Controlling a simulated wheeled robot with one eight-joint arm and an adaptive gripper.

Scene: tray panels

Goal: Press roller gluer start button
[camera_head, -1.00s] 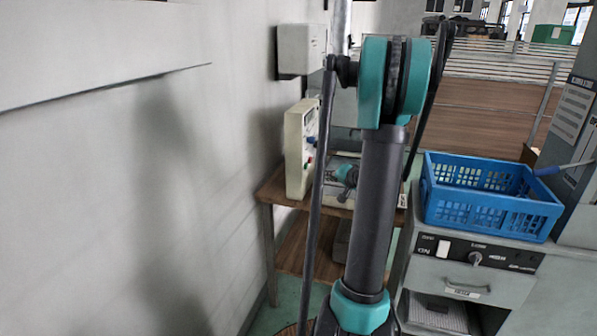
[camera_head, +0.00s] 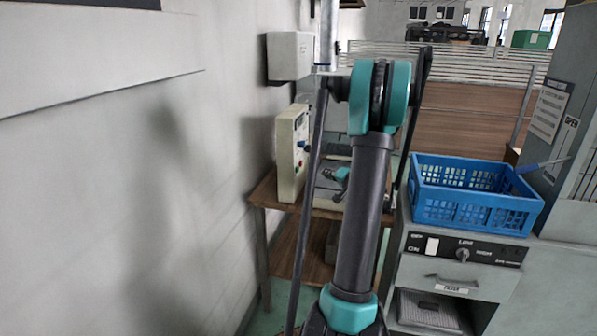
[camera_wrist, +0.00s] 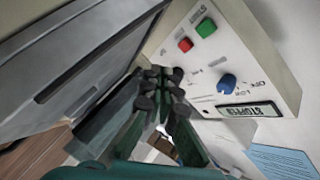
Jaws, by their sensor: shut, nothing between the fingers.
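A pale control box (camera_wrist: 240,50) fills the upper right of the wrist view. On its face are a green button (camera_wrist: 206,28), a red button (camera_wrist: 185,44) below left of it, and a blue knob (camera_wrist: 227,84). A dark label plate lies under the knob; I cannot read which button is start. My gripper (camera_wrist: 160,88) is shut and empty, beside the panel and apart from both buttons. In the head view the control box (camera_head: 287,152) stands upright on a wooden table by the wall. My arm crosses in front there and hides part of the table.
The wooden table (camera_head: 262,192) stands against the left wall. A grey wall box (camera_head: 288,56) hangs above it. To the right, a blue crate (camera_head: 470,212) sits on a grey machine with a knob panel. A large grey surface (camera_wrist: 75,55) lies left of my gripper.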

